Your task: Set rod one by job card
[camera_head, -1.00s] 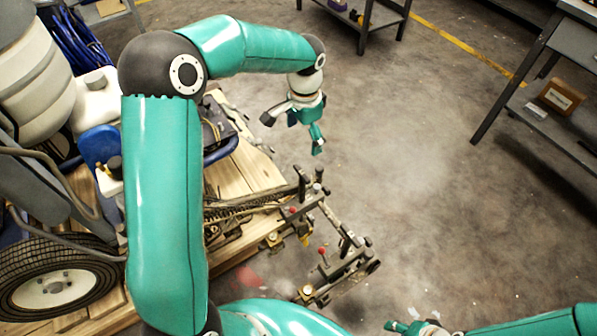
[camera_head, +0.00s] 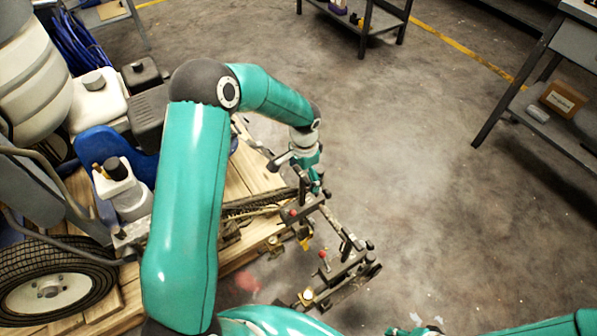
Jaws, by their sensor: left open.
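The line striper stands on a wooden pallet at the left, with a black tyre (camera_head: 60,290) and a blue part (camera_head: 105,145). Its rod assembly (camera_head: 345,268) reaches out to the right past the pallet, with dark clamps, brass-coloured knobs and a red-tipped lever (camera_head: 323,255). My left gripper (camera_head: 317,187) points down just above the upper end of this assembly, its fingers open. I cannot tell whether it touches the rod there. My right gripper (camera_head: 415,331) shows only in part at the bottom edge; its fingers are cut off. No job card is readable.
A grey shelf (camera_head: 540,110) at the right holds a cardboard box (camera_head: 562,99) and a small white item (camera_head: 537,113). Another dark shelf (camera_head: 365,18) stands at the back. The concrete floor between them is clear. My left arm hides part of the striper.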

